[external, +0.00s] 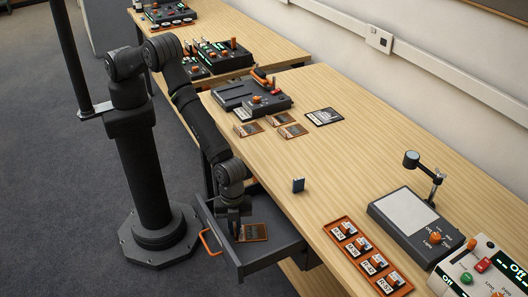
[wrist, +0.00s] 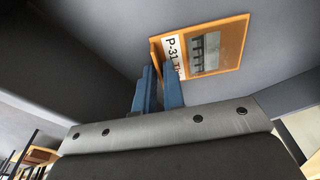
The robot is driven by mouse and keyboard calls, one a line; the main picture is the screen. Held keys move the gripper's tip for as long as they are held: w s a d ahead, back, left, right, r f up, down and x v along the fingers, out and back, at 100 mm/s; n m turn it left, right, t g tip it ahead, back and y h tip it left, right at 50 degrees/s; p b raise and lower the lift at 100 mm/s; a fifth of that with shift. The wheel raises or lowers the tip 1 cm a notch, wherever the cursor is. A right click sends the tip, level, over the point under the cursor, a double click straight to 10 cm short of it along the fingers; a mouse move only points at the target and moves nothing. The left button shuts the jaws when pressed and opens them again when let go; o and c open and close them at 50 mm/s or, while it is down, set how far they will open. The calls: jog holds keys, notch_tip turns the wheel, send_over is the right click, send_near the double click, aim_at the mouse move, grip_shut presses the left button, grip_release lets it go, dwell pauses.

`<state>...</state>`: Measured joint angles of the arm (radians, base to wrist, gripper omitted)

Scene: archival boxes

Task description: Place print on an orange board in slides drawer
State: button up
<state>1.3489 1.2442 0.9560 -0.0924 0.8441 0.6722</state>
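The print on an orange board (wrist: 212,50) is in the open grey slides drawer (external: 272,251). It has an orange edge, a grey picture and a white label starting "P-31". It also shows in the external view (external: 254,232), flat or nearly flat on or just above the drawer floor. My gripper (external: 233,222) points down inside the drawer at the board's left side. In the wrist view its two blue fingers (wrist: 160,85) stand close together, one on each side of the board's upright labelled edge. Whether they press on it is unclear.
The drawer's orange handle (external: 210,241) faces left. The table's middle is clear.

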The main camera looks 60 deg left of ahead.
jog(key=shift+o, duration=1.1)
notch_tip(320, 180, up, 12)
jog(key=a, duration=0.1)
jog(key=shift+w+a+r, duration=0.15)
jog(key=shift+w+a, duration=0.05)
jog(key=shift+w, duration=0.1)
jog(key=f, duration=0.4)
jog(key=d+f, duration=0.1)
jog(key=f, duration=0.6)
jog(key=shift+s+d+f, duration=0.15)
jog(key=shift+s+f, duration=0.15)
jog(key=shift+f, duration=0.05)
jog(key=shift+d+f, duration=0.1)
jog(key=shift+f, duration=0.05)
jog(key=shift+r, duration=1.8)
